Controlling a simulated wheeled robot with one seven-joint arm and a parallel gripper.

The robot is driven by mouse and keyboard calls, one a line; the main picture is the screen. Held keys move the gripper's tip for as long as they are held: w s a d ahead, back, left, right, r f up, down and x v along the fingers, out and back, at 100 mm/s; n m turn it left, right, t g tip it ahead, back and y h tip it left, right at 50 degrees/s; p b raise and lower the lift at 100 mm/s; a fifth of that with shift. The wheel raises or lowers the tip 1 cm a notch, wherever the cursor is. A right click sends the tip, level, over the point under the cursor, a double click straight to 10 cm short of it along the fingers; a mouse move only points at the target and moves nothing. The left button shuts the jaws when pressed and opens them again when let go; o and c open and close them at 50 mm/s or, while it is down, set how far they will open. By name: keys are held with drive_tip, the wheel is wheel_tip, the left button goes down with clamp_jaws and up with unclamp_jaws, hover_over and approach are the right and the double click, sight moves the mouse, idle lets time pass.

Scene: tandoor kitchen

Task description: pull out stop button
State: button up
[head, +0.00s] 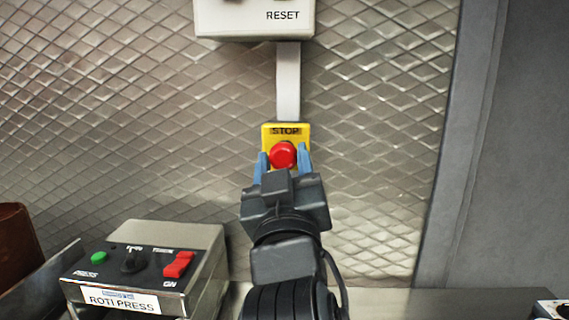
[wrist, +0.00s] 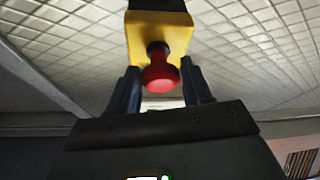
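The stop button (head: 283,155) is a red mushroom knob on a yellow box (head: 270,131) marked STOP, fixed to the quilted metal wall. My gripper (head: 284,160) is in front of it with blue fingers, one on each side of the red knob. The fingers look open, with a gap on both sides of the knob.
A white box marked RESET (head: 255,20) is above, joined by a white conduit (head: 288,82). A ROTI PRESS control box (head: 150,262) with green, black and red controls stands at lower left. A grey panel (head: 510,150) is at right. The wall around the button is clear.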

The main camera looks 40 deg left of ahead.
drive_tip(key=shift+o, duration=1.1)
drive_tip(key=b+v, duration=0.2)
drive_tip(key=v, duration=0.6)
